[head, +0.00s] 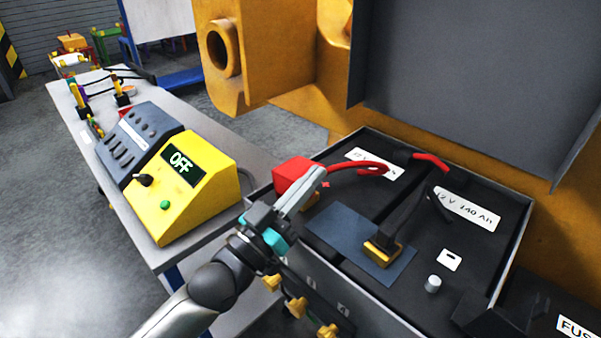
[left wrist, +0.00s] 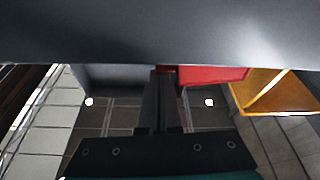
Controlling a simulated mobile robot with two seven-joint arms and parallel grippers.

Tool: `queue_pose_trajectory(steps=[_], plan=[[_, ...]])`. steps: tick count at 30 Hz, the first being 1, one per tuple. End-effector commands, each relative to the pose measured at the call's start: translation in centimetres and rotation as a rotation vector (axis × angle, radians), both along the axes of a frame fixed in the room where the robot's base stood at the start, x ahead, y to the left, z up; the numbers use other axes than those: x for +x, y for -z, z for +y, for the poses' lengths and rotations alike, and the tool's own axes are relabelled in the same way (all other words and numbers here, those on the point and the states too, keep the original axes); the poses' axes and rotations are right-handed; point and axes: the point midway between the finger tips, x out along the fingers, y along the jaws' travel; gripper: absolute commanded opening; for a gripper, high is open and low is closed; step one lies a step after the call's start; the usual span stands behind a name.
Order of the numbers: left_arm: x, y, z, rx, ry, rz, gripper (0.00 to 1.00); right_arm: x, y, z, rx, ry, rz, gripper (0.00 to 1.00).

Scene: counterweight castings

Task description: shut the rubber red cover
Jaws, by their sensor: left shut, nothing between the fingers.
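The red cover (head: 293,174) is a small blocky cap at the left corner of the battery box, by the end of a red cable. Part of it is hidden behind my left gripper, and I cannot tell how far open it is. My left gripper (head: 318,179) is shut and empty, with its fingertips close beside the cover's right side; I cannot tell if they touch. In the left wrist view the shut fingers (left wrist: 166,100) point ahead, with a red surface (left wrist: 212,76), likely the cover, just beyond their tips. My right gripper is not in view.
The open battery box (head: 520,235) holds a blue-grey mat (head: 340,232), a dark-handled tool (head: 383,250) and a silver post (head: 433,284). Its grey lid (head: 470,80) stands raised behind. A yellow "OFF" control box (head: 190,205) stands on the bench (head: 150,240) at left.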

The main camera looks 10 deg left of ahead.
Motion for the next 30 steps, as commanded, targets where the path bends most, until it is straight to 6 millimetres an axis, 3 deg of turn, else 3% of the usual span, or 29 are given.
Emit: queue_pose_trajectory(steps=[12,30], plan=[[-0.7,1.4,-0.9,0.125,-0.001,-0.096,0.0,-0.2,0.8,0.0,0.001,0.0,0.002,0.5],[-0.7,1.4,-1.0,0.135,-0.001,-0.103,0.0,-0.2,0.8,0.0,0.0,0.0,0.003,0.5]])
